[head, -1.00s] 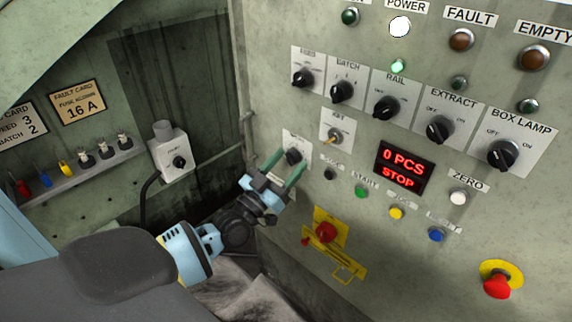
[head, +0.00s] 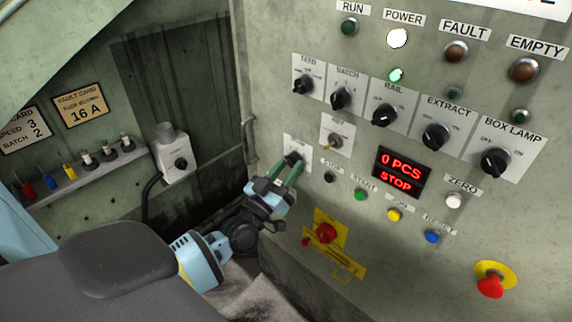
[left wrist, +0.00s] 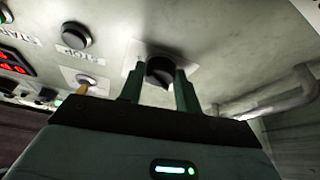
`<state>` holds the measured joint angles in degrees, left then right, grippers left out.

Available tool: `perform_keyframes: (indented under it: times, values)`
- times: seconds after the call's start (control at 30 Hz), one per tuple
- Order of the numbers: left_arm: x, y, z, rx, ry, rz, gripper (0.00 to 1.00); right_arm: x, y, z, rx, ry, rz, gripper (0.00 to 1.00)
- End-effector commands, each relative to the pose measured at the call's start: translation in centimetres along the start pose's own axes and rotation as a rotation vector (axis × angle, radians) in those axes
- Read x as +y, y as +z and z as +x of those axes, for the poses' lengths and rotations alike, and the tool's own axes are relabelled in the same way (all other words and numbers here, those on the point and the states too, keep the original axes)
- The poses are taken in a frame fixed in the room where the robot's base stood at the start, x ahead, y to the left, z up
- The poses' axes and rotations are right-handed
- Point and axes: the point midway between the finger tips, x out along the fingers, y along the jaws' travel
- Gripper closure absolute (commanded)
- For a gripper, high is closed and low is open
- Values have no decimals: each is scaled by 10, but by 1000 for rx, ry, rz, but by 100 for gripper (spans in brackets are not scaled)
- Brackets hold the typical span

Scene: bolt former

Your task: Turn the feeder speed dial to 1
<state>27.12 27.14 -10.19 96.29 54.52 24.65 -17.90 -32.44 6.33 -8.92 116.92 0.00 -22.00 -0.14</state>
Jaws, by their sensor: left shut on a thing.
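The dial that my left gripper holds is a black knob (head: 293,157) on a small white plate (head: 288,147), low at the left edge of the grey panel. The plate's lettering is too small to read, so I cannot tell the setting. My left gripper (head: 289,165) is shut on this knob, with a green finger on each side of it. In the left wrist view the knob (left wrist: 160,70) sits between the two fingertips (left wrist: 159,82). The fingers partly hide it. My right gripper is not in view.
Right of the dial are a small key-like switch (head: 336,143), a black STOP button (head: 330,177) and a green START button (head: 361,194). A red knob on yellow (head: 325,232) is below. The display (head: 401,172) reads 0 PCS STOP. A card (head: 24,129) reads speed 3, batch 2.

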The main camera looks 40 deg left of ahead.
Motion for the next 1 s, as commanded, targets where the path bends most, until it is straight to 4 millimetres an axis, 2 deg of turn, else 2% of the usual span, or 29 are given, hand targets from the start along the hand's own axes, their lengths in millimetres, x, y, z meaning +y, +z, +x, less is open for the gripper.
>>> perform_keyframes:
  times: [0.1, 0.5, 0.8, 1.0]
  values:
    - [3, -4, 2, 3, -41, -97, 90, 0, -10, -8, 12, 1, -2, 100]
    - [6, -5, 3, 4, -161, -392, 90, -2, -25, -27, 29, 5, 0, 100]
    - [6, -4, 2, 2, -214, -518, 90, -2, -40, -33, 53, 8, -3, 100]
    - [7, -3, 1, 0, -227, -549, 90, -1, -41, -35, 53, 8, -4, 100]
